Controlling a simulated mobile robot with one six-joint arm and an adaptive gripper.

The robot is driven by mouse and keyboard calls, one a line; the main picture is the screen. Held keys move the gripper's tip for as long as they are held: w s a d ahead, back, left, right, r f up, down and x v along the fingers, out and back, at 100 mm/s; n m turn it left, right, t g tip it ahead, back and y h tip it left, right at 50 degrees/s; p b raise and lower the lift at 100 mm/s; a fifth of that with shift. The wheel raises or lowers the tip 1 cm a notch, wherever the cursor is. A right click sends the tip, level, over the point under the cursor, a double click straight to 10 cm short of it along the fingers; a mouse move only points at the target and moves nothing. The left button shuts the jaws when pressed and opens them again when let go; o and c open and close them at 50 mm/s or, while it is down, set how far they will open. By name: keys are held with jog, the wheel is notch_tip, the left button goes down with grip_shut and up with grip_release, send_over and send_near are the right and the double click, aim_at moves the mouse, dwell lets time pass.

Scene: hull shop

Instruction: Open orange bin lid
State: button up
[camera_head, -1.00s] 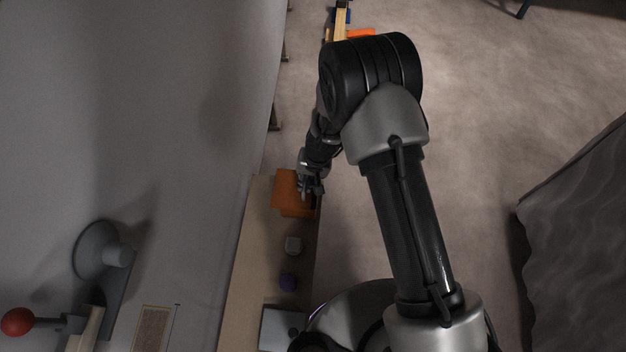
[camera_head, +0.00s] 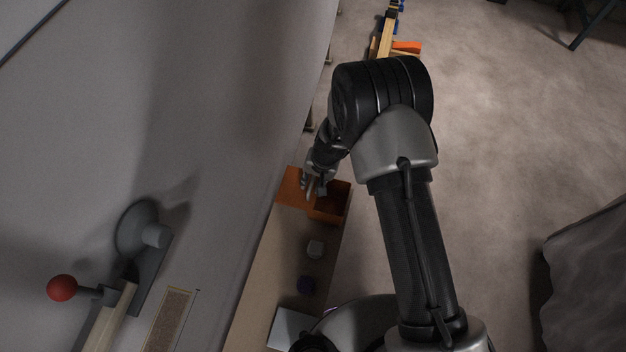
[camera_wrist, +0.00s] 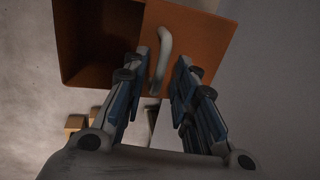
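The orange bin (camera_head: 331,203) stands at the far end of the bench. Its lid (camera_head: 291,187) is swung open toward the wall on the left, and the dark inside of the bin shows. In the wrist view the open bin (camera_wrist: 98,35) is at the upper left and the lid (camera_wrist: 200,42) lies beside it, with a pale curved handle (camera_wrist: 163,60) on it. My gripper (camera_head: 316,190) is at the lid. In the wrist view its fingers (camera_wrist: 166,66) are apart, one on each side of the handle, with gaps showing; contact cannot be told.
A wall runs along the left, with a red-knobbed lever (camera_head: 62,288). The floor right of my arm is clear up to a grey draped shape (camera_head: 590,270).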

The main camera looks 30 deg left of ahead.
dwell(0.3)
notch_tip(320, 180, up, 12)
jog(key=d, duration=0.2)
jog(key=shift+w+d, duration=0.15)
jog(key=shift+w, duration=0.15)
jog(key=shift+f, duration=0.1)
